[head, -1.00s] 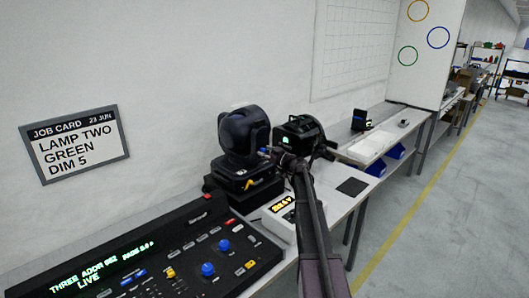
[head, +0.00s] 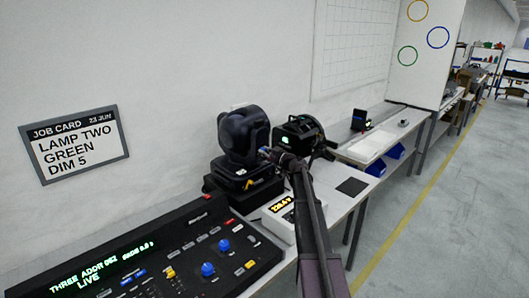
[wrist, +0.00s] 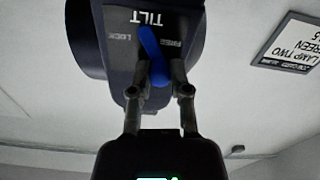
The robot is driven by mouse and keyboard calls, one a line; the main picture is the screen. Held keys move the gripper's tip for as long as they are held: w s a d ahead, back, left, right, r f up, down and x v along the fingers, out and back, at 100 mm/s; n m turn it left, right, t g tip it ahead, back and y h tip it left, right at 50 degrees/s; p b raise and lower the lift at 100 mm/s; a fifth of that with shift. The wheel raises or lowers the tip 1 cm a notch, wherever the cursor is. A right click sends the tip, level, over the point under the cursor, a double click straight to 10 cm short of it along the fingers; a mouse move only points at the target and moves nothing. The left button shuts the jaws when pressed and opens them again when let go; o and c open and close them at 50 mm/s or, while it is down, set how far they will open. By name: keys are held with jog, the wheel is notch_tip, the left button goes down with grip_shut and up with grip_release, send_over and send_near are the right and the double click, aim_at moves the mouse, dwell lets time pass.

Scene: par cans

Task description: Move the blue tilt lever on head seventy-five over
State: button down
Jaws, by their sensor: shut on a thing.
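The dark moving-head lamp (head: 243,132) stands on a black base on the bench, left of my arm. In the wrist view, the side of its head (wrist: 190,25) carries the upside-down word TILT, with LOCK on the picture's left and a partly blurred label on the right. The blue tilt lever (wrist: 150,45) slants across between these labels. My gripper (wrist: 161,76) is shut on the lever's lower end, a finger at each side. In the head view my gripper (head: 266,154) is at the lamp's right side, its fingertips hard to make out. I cannot read a head number.
A white box with a lit readout (head: 281,220) and a control console (head: 160,262) are in front. A job card (head: 74,143) hangs on the wall. Open floor lies at right.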

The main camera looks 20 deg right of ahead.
jog(key=shift+m, duration=0.3)
jog(key=d+m, duration=0.1)
jog(key=m, duration=0.2)
jog(key=d+m, duration=0.1)
jog(key=m, duration=0.3)
jog(key=w+d+m, duration=0.1)
jog(key=m, duration=0.3)
jog(key=shift+w, duration=0.1)
jog(key=shift+m, duration=0.3)
jog(key=c, duration=0.6)
grip_release()
jog(key=v, duration=1.2)
